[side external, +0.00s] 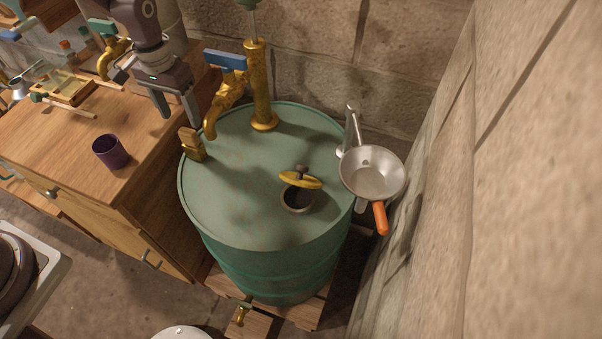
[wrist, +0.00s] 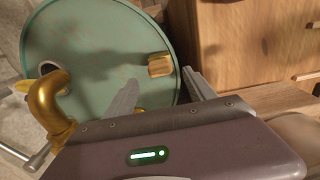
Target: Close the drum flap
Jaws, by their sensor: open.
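The teal drum (side external: 235,205) stands in the middle of the side external view, and its top fills much of the wrist view (wrist: 95,35). The yellow drum flap (side external: 300,179) is raised and tilted above a dark round opening (side external: 297,200) in the drum's top. In the wrist view the flap (wrist: 25,87) shows at the left edge, partly hidden by the brass spout. My gripper (side external: 177,112) is open and empty, above the drum's back left rim and apart from the flap. Its two fingers also show in the wrist view (wrist: 160,88).
A brass pump (side external: 262,90) with a curved spout and blue handle stands between my gripper and the flap. A metal pan (side external: 372,172) with an orange handle is at the right. A purple cup (side external: 110,152) stands on the wooden cabinet.

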